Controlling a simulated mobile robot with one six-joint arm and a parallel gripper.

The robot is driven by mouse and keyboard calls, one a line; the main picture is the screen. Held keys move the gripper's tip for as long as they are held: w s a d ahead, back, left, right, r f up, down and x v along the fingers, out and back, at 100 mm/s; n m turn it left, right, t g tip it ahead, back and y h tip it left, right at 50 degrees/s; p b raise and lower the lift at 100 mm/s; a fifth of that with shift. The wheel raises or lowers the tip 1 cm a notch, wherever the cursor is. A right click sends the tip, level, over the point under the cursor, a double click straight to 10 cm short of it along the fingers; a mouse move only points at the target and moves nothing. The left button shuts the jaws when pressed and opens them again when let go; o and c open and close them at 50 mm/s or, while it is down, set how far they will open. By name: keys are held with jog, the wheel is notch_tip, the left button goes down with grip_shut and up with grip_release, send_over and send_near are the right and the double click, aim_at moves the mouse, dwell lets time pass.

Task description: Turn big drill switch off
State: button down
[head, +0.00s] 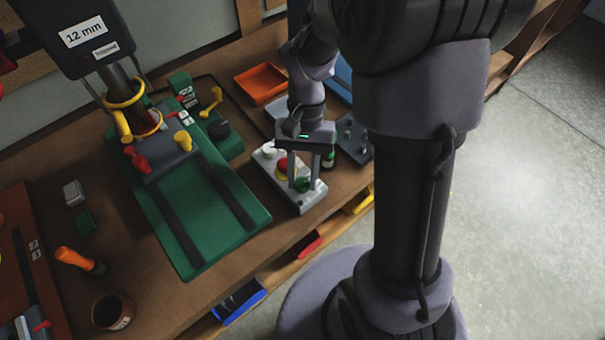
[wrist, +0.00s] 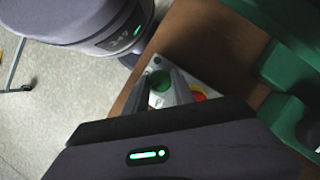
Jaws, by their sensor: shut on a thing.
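A light grey control box (head: 312,200) stands on the workbench near its front edge. It carries a green round knob (head: 303,185), a red button on yellow (head: 282,165) and a white knob (head: 268,149). My gripper (head: 303,186) points down at the box with a finger on each side of the green knob, shut on it. In the wrist view the green knob (wrist: 160,81) shows between the two fingers, and the red button (wrist: 198,96) is partly hidden by my gripper. The big drill (head: 85,35), a dark head over a green base (head: 205,215), stands at left.
An orange tray (head: 260,83) lies at the back and a dark block (head: 353,137) to the right. An orange-handled tool (head: 75,259) and a brown cup (head: 113,312) are at front left.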

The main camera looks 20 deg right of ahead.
jog(key=c, duration=1.1)
grip_release()
jog(key=p+v, duration=0.7)
jog(key=v, duration=1)
jog(key=shift+w+d+r+p, duration=0.15)
jog(key=shift+w+p, duration=0.05)
jog(key=shift+p, duration=0.1)
notch_tip(320, 180, up, 2)
jog(key=t+b, duration=0.4)
send_over(299, 181)
jog(key=s+a+t+b, duration=0.1)
jog(key=s+t, duration=0.1)
jog(key=s+a+f+t+b, duration=0.1)
jog(key=s, duration=0.2)
jog(key=s+a+n+t+b, duration=0.1)
jog(key=s+t, duration=0.1)
jog(key=shift+s+f+t+b, duration=0.2)
jog(key=shift+s+t+b, duration=0.05)
jog(key=shift+t+b, duration=0.05)
